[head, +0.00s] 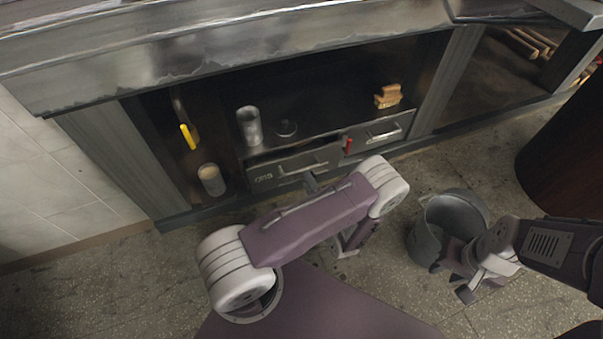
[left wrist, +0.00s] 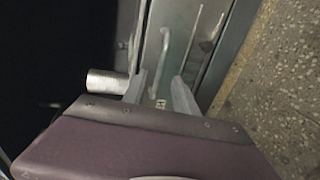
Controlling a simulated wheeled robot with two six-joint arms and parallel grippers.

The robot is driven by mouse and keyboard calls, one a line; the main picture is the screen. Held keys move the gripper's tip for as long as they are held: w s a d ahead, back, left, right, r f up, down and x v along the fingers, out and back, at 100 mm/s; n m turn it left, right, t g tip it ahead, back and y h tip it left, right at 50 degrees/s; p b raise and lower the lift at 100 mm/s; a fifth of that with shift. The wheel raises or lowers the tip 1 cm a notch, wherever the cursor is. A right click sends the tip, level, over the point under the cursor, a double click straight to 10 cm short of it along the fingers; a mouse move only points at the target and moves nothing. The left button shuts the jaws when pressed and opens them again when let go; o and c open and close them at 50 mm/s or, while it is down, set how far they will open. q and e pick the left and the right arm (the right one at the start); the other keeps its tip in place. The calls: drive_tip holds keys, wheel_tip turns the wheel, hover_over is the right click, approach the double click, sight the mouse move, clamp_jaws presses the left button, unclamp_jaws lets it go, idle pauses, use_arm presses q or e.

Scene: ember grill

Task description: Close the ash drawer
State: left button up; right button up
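The ash drawer (head: 290,167) is the left of two metal drawers under the grill shelf, with a small label on its front. It stands slightly out, with a dark gap along its top edge. Its bar handle (head: 303,168) also shows in the left wrist view (left wrist: 163,55). My left gripper (head: 311,182) is at the drawer front, just by the handle. In the left wrist view its two fingers are apart, with the drawer front between and beyond them; contact is unclear. My right gripper (head: 452,281) is low at the right, fingers apart, beside a bucket.
A metal bucket (head: 425,240) stands on the floor at right. A second drawer (head: 380,135) looks shut. A metal can (head: 249,126), a small lid (head: 286,129) and a wooden brush (head: 388,96) sit on the shelf. A yellow-handled tool (head: 187,136) hangs at left above another can (head: 211,180).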

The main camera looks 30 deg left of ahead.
sight(301, 170)
use_arm(q)
drive_tip(key=b+x, duration=0.1)
drive_tip(key=x, duration=0.2)
drive_tip(key=b+x, duration=0.2)
drive_tip(key=x, duration=0.1)
drive_tip(key=shift+a+f+b, duration=0.2)
drive_tip(key=shift+f+b, duration=0.1)
drive_tip(key=shift+w+a+r, duration=0.1)
drive_tip(key=shift+w+a, duration=0.1)
drive_tip(key=shift+w, duration=0.1)
clamp_jaws()
idle(0.7)
